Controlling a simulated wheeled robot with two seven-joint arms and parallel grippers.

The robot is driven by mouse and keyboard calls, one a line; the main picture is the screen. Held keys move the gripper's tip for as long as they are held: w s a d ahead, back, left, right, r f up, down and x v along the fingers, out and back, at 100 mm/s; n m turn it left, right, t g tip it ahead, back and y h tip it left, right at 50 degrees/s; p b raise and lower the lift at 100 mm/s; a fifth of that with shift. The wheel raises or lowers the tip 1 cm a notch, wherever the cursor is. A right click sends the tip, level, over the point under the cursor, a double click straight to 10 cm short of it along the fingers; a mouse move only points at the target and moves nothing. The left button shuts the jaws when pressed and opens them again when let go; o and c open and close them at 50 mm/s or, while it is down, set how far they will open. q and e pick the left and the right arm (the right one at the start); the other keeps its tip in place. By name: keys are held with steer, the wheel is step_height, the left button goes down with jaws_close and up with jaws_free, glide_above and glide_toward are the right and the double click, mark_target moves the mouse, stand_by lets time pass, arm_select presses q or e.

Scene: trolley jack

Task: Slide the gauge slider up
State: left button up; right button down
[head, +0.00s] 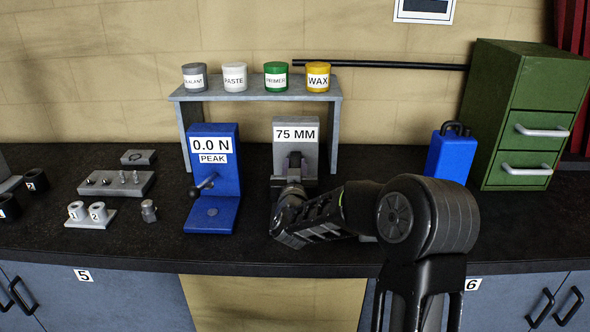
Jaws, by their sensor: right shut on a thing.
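The grey gauge (309,160) stands upright on the black worktop, with a white display reading "75 MM" near its top. My right gripper (293,170) reaches in front of the gauge from the lower right and is shut on the gauge slider below the display. The gripper and wrist hide most of the slider and the gauge's lower part, so the slider's exact height is hard to tell. My left gripper is not in view.
A blue force tester (212,205) reading "0.0 N PEAK" stands close on the left, with a lever. A grey shelf (255,95) with several labelled jars is behind. A blue can (451,156) and green drawer cabinet (525,110) stand right. Small metal parts lie left.

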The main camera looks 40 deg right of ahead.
steer(key=c, duration=1.5)
jaws_free()
steer(key=shift+r, duration=0.45)
steer(key=o, duration=0.4)
steer(key=shift+f, duration=0.2)
steer(key=b+v, duration=0.2)
steer(key=v, duration=0.5)
steer(key=shift+s+a, duration=0.25)
steer(key=shift+s, duration=0.05)
